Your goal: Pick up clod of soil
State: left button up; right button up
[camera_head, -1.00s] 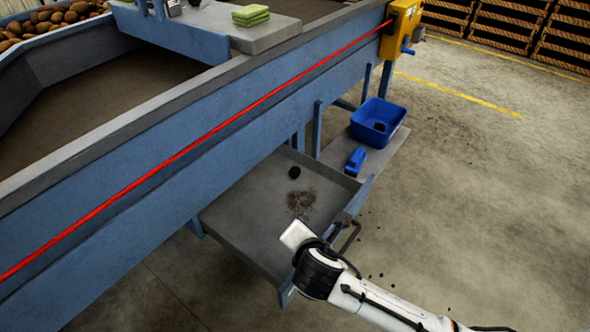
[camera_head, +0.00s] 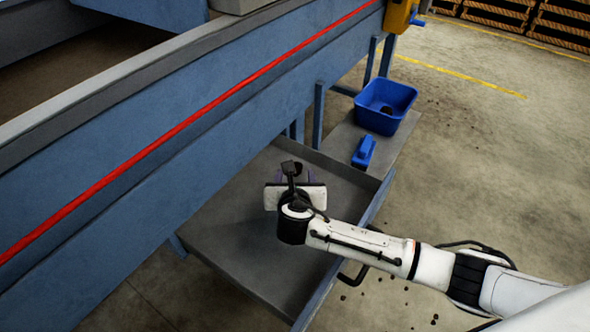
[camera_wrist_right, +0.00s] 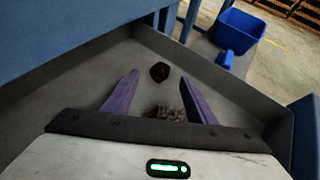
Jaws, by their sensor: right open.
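The dark brown clod of soil (camera_wrist_right: 159,72) lies on the grey floor of the pull-out tray (camera_wrist_right: 65,92), seen in the right wrist view. In the head view the tray (camera_head: 225,240) shows, but my right gripper hides the clod. My right gripper (camera_head: 295,175) is over the tray. Its two purple fingers are open in the wrist view (camera_wrist_right: 159,80), with the clod just beyond their tips, roughly centred between them. Nothing is held. A patch of loose soil (camera_wrist_right: 168,113) lies between the fingers in that view. My left gripper is not in view.
A blue bin (camera_head: 398,98) with something dark inside and a blue hand-held tool (camera_head: 363,152) stand on a grey shelf (camera_head: 345,135) beyond the tray. The blue machine side (camera_head: 150,190) with a red line borders the tray on the left. Tray walls surround the gripper.

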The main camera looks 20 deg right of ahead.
aim_at(295, 179)
jog(key=shift+w+d+f, duration=0.2)
jog(key=shift+w+f, duration=0.25)
jog(key=shift+w, duration=0.1)
jog(key=b+x, duration=0.1)
jog(key=x, duration=0.2)
jog(key=shift+w+f+b, duration=0.25)
jog(key=shift+b, duration=0.15)
jog(key=shift+w+d+f, duration=0.1)
jog(key=shift+w+d, duration=0.1)
jog(key=shift+w, duration=0.1)
jog(key=c, duration=1.1)
